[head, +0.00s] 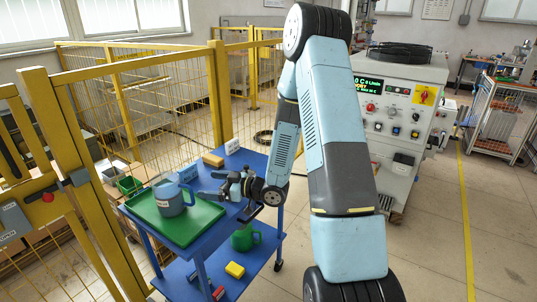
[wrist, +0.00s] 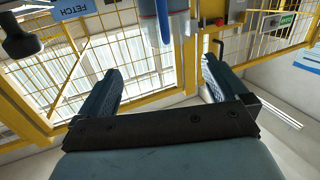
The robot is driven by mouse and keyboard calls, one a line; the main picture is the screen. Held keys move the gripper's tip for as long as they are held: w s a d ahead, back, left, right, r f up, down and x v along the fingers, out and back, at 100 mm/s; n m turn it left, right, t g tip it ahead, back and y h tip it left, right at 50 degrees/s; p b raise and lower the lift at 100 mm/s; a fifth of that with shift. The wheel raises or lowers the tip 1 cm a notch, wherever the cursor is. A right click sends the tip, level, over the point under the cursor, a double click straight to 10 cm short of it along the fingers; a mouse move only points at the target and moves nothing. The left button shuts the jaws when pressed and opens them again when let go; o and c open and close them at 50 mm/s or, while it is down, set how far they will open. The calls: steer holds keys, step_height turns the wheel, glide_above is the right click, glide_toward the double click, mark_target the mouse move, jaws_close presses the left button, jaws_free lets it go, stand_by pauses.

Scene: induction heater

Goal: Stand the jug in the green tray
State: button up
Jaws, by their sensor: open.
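A blue-grey jug (head: 170,199) with a pale label stands upright on the green tray (head: 205,222), on the top of a blue trolley. My gripper (head: 207,186) is just right of the jug, its fingers pointing left towards it. A small gap seems to lie between them. In the wrist view my gripper (wrist: 158,78) is open, with nothing between its fingers. A blue and pale shape (wrist: 165,22) at the top edge there may be part of the jug; it is cut off.
A blue card (head: 188,173), a yellow block (head: 213,160) and a white card (head: 232,146) stand at the trolley's back. A green mug (head: 245,237) and another yellow block (head: 235,270) are on the lower shelf. Yellow fencing (head: 135,95) runs behind and left.

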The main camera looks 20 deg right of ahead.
steer(key=w+d+r+m+t+h, duration=0.1)
steer(key=w+d+r+m+h, duration=0.15)
steer(key=d+r+h, duration=0.55)
steer(key=s+d+r+m+h, duration=0.35)
steer(key=s+r+h, duration=0.25)
steer(key=r, duration=0.4)
steer(key=s+r+m+g, duration=0.2)
steer(key=s+r, duration=0.2)
steer(key=s, duration=0.9)
steer(key=s+r+m+g, duration=0.3)
steer(key=s+r, duration=0.1)
steer(key=s, duration=0.8)
steer(key=shift+s, duration=0.4)
steer(key=shift+a, duration=0.15)
